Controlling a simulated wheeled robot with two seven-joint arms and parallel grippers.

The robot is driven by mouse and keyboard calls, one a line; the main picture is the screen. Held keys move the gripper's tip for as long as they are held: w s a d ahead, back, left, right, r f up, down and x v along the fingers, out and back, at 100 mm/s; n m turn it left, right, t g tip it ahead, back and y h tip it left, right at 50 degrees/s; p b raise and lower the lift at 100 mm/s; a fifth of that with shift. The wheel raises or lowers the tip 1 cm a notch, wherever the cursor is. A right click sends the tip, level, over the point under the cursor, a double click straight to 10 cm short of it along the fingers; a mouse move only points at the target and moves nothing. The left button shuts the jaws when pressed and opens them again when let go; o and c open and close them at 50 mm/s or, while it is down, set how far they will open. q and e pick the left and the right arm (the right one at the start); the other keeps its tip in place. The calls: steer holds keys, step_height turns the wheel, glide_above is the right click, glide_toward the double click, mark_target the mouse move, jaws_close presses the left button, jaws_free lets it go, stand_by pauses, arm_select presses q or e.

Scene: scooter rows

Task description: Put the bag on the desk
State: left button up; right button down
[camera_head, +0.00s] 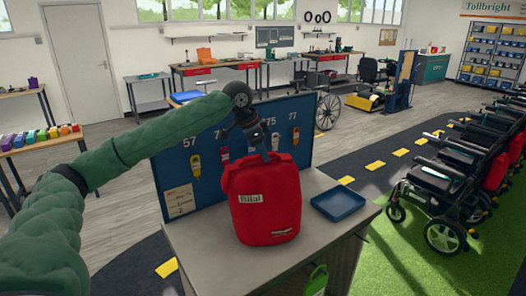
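The red bag (264,205) has a white name label reading "Bilal" and stands upright over the grey desk top (205,250). I cannot tell for certain whether its base rests fully on the desk. My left arm, in a green sleeve, reaches in from the left. My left gripper (264,153) points down at the top of the bag and meets it there. Its fingertips are small and partly hidden at the bag's top, so I cannot tell whether they are shut on it. My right gripper is not in view.
A blue key board (182,171) with numbered hooks stands along the back of the desk. A blue tray (338,203) lies right of the bag. A green bag (314,281) hangs at the desk's front. Wheelchairs (445,190) line the right.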

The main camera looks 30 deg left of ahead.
arm_select(q)
steer(key=o, duration=0.4)
steer(key=shift+r, duration=0.25)
steer(key=b+v, duration=0.3)
steer(key=v, duration=0.8)
steer(key=shift+r, duration=0.35)
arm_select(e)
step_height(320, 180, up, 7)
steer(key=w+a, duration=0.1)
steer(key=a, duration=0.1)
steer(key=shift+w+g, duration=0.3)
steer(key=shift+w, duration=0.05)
arm_select(q)
steer(key=shift+s+a+f, duration=0.1)
steer(key=shift+s, duration=0.05)
